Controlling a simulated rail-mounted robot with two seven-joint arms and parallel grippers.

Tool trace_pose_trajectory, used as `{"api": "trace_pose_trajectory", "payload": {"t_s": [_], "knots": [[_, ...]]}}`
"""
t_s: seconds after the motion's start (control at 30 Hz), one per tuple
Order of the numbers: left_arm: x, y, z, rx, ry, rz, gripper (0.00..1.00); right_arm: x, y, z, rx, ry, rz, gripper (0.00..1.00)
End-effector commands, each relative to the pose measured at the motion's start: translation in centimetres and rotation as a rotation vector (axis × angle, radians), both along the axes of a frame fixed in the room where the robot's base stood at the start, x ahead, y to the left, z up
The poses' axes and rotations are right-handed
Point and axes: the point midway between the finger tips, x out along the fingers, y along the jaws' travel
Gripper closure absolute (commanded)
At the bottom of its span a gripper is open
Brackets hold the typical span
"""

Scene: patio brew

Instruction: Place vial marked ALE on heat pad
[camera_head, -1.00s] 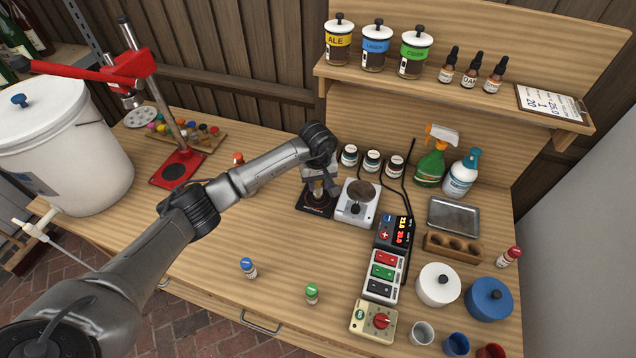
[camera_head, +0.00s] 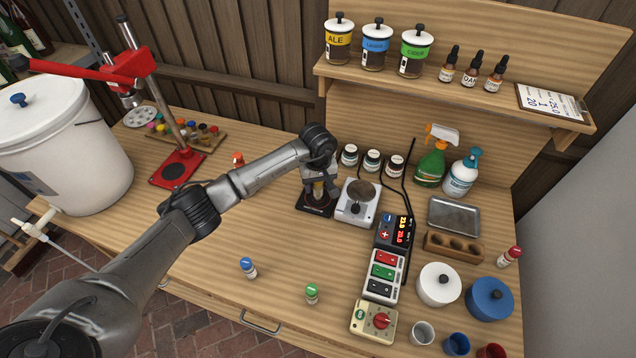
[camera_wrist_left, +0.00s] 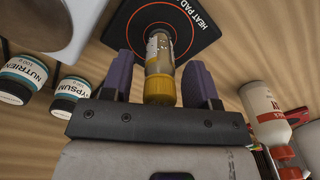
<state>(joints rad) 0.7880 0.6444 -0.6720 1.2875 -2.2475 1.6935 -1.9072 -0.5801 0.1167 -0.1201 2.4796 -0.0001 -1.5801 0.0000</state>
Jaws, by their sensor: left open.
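The heat pad (camera_wrist_left: 150,12), a black square with an orange outline, lies on the table and also shows in the head view (camera_head: 306,207). A vial with a yellow cap (camera_wrist_left: 160,88) stands on the pad, its base over the marked area. Its label faces away, so I cannot read it. My left gripper (camera_wrist_left: 162,78) is open, with one purple finger on each side of the vial and visible gaps between. In the head view my left gripper (camera_head: 318,186) is above the pad, mostly hiding the vial. My right gripper is not in view.
The white stirrer plate (camera_head: 357,203) stands just right of the pad. Nutrient (camera_wrist_left: 22,78) and gypsum (camera_wrist_left: 68,95) jars stand nearby. A red-capped vial (camera_head: 238,159) is left of the arm. Blue-capped (camera_head: 248,268) and green-capped (camera_head: 312,294) vials stand at the front.

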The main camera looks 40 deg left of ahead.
Motion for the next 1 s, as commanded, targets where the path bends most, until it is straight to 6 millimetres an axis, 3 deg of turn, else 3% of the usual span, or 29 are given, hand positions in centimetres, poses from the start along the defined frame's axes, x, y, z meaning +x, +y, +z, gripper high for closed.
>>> {"api": "trace_pose_trajectory", "payload": {"t_s": [0.17, 0.6, 0.8, 1.0], "knots": [[0.1, 0.1, 1.7, 0.0, -0.003, 0.0, 0.46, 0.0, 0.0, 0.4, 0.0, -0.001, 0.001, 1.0], [0.1, 0.1, 9.5, 0.0, -0.003, -0.001, 0.46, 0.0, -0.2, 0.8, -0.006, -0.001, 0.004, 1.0], [0.0, 0.0, 11.5, 0.0, -0.001, 0.0, 0.46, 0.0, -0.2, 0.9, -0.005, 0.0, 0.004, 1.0], [0.0, 0.0, 12.3, 0.0, 0.0, 0.0, 0.46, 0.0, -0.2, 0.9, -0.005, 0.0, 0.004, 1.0]]}}
